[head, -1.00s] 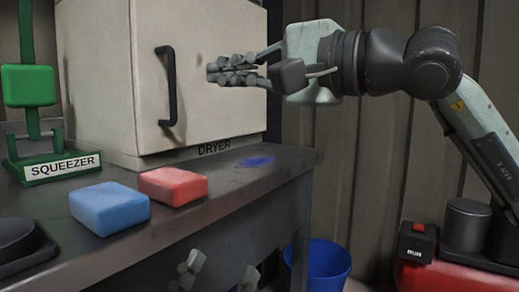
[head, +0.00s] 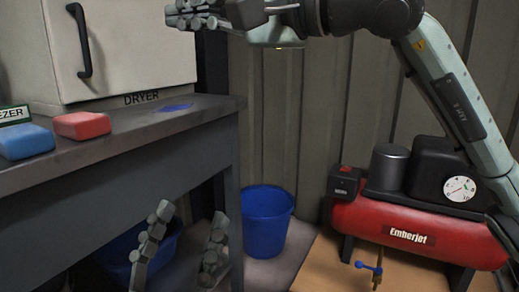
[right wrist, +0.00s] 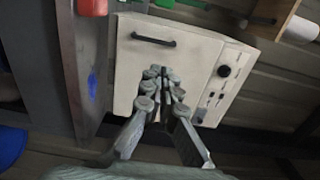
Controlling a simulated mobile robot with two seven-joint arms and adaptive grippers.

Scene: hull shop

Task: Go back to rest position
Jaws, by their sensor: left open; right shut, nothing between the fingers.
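My right gripper (head: 205,18) is at the top of the head view, shut and empty, in front of the right part of the dryer (head: 145,50). In the right wrist view its closed fingers (right wrist: 163,85) show against the dryer's pale front (right wrist: 190,50). My left gripper (head: 180,248) is low in the head view, pointing up, its two fingers spread apart with nothing between them. It is in front of the bench (head: 110,190), below the level of its top.
A blue sponge (head: 25,142) and a red sponge (head: 82,125) lie on the bench top near a blue stain (head: 177,107). A blue bucket (head: 267,222) stands on the floor right of the bench. A red compressor (head: 420,232) is at the right. Bare floor (head: 275,270) shows between.

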